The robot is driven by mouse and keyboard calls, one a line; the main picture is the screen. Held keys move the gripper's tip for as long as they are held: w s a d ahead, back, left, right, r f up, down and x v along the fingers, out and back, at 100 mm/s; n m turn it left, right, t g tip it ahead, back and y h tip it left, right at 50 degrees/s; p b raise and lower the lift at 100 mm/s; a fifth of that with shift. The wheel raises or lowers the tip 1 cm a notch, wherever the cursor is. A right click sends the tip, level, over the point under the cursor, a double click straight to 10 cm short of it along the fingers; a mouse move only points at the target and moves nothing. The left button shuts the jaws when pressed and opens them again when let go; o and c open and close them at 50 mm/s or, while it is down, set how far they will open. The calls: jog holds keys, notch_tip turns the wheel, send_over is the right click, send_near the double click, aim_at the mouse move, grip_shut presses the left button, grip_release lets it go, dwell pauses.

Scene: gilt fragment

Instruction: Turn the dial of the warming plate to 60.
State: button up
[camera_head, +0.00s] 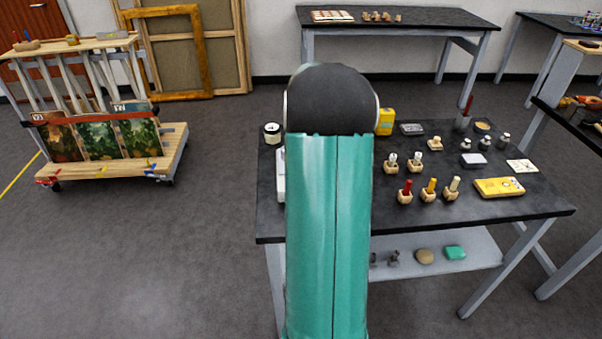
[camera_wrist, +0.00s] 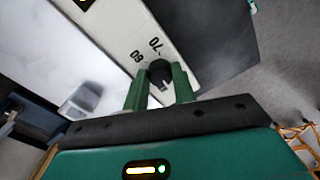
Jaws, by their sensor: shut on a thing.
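The warming plate (camera_wrist: 185,28) shows as a white panel in the wrist view, with printed marks 60 (camera_wrist: 136,57) and 70 (camera_wrist: 155,44) beside its dial. The black dial (camera_wrist: 159,68) sits between the two green fingers of my gripper (camera_wrist: 159,84), which is shut on it. A small pale mark shows on the dial's near side, but I cannot tell which number the dial points to. In the head view only a white edge of the plate (camera_head: 281,178) shows left of my arm; my arm hides the dial and gripper.
A low wooden cart (camera_head: 120,170) stands at left. The floor between is clear.

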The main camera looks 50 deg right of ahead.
jog(key=m, duration=0.4)
jog(key=shift+r+m, duration=0.1)
jog(key=shift+m, duration=0.2)
jog(key=m, duration=0.3)
jog(key=shift+m+t, duration=0.3)
jog(key=m, duration=0.3)
jog(key=shift+m, duration=0.3)
jog(key=m, duration=0.3)
jog(key=shift+a+m, duration=0.1)
jog(key=shift+m, duration=0.2)
jog(key=m, duration=0.4)
jog(key=shift+m+h, duration=0.3)
jog(key=shift+h, duration=0.1)
jog(key=m, duration=0.3)
jog(key=shift+m, duration=0.3)
jog(key=m, duration=0.3)
jog(key=shift+m, duration=0.3)
jog(key=shift+m+h, duration=0.3)
jog(key=shift+m, duration=1.4)
